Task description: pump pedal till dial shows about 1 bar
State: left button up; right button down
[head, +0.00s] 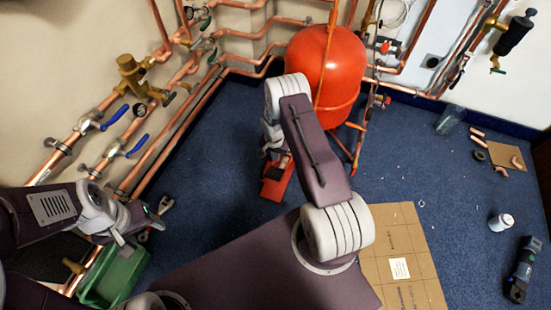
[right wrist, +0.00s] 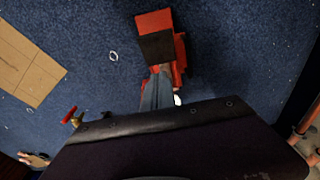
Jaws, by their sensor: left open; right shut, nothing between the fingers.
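A red foot pump with a pedal (head: 277,187) sits on the blue carpet, partly hidden by my right arm in the head view. In the right wrist view the red pedal (right wrist: 153,20) carries a dark pad. My right gripper (right wrist: 158,92) is shut and empty, close at the pedal's near end; I cannot tell whether it touches. A small dark round fitting (head: 140,110), possibly the dial, is on the copper pipes at the left; no reading is legible. My left gripper (head: 153,226) is open and empty, above the floor at the left.
A red tank (head: 325,65) stands behind the pump, with copper pipes along the walls. A cardboard sheet (head: 412,285) lies at front right. A green crate (head: 122,275) is at lower left. A white bottle (head: 501,222) and a power tool (head: 522,270) are at the right.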

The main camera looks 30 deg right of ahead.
aim_at(276, 172)
notch_tip(276, 172, down, 8)
jog(key=b, duration=0.4)
jog(key=shift+s+a+f, duration=0.15)
jog(key=shift+f, duration=0.05)
jog(key=shift+s+a+f+b, duration=0.2)
jog(key=shift+f+b, duration=0.1)
jog(key=shift+f, duration=0.1)
